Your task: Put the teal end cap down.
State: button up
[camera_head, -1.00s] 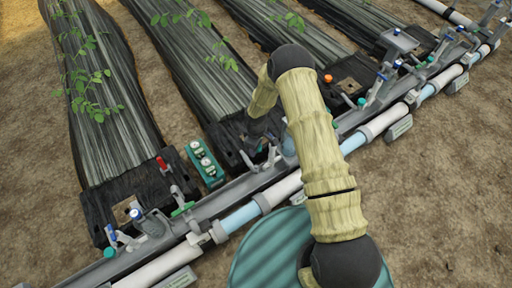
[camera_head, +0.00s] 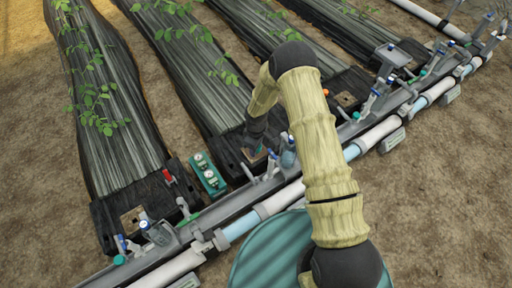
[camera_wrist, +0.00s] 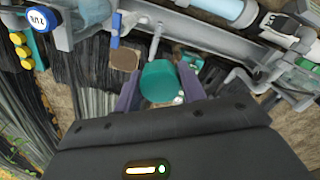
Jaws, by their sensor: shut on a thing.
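The teal end cap (camera_wrist: 159,80) is a short round piece between the two purple-grey fingers of my gripper (camera_wrist: 159,88) in the wrist view. The fingers are shut on its sides. In the head view my gripper (camera_head: 255,146) is low over the black plastic edge beside the grey channel, at the foot of a bed. The cap can hardly be made out there. In the wrist view a brown square patch (camera_wrist: 124,59) lies just beyond the left finger. I cannot tell whether the cap touches the surface below.
A teal gauge box (camera_head: 208,175) and a red-handled piece (camera_head: 168,177) lie left of my gripper. The grey channel (camera_head: 225,207) with upright valves and a pipe runs close by. A blue-rimmed gauge (camera_wrist: 43,18) stands at upper left in the wrist view.

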dwell(0.5)
jog(key=s+d+r+m+p, duration=0.2)
jog(key=d+r+m, duration=1.2)
jog(key=r, duration=0.4)
notch_tip(320, 180, up, 16)
jog(key=s+d+n+p, duration=0.1)
jog(key=s+p, duration=0.1)
jog(key=p, duration=2.3)
jog(key=shift+s+d+p, duration=0.15)
jog(key=shift+s+p, duration=0.05)
jog(key=shift+p, duration=0.1)
jog(key=shift+f, duration=0.1)
jog(key=s+f, duration=0.4)
jog(key=f, duration=1.1)
